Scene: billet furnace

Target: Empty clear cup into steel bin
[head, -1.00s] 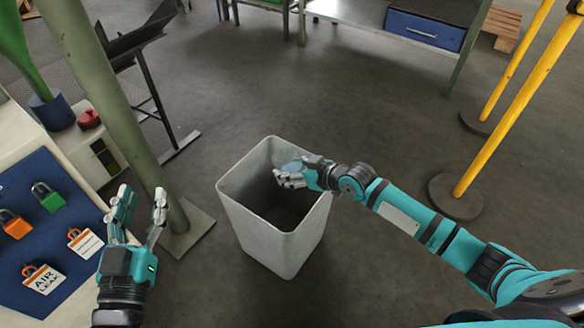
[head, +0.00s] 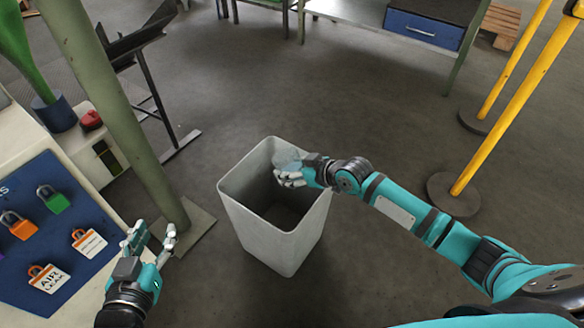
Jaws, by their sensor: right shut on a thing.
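The steel bin (head: 268,235) is a pale grey, open-topped square bin on the floor in the middle of the head view. What shows of its inside looks dark and empty. My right gripper (head: 286,178) is over the bin's opening, near its back right rim, shut on the clear cup (head: 288,158). The cup is a faint bluish see-through shape, partly hidden by the fingers. Its exact tilt and contents cannot be told. My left gripper (head: 153,236) is open and empty, left of the bin and beside the green post's foot.
A green post (head: 125,115) stands left of the bin. A blue lockout board (head: 50,225) with padlocks and tags is at the left. Yellow posts (head: 510,100) stand at the right. A bench with a blue drawer (head: 425,30) is at the back. Floor around the bin is clear.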

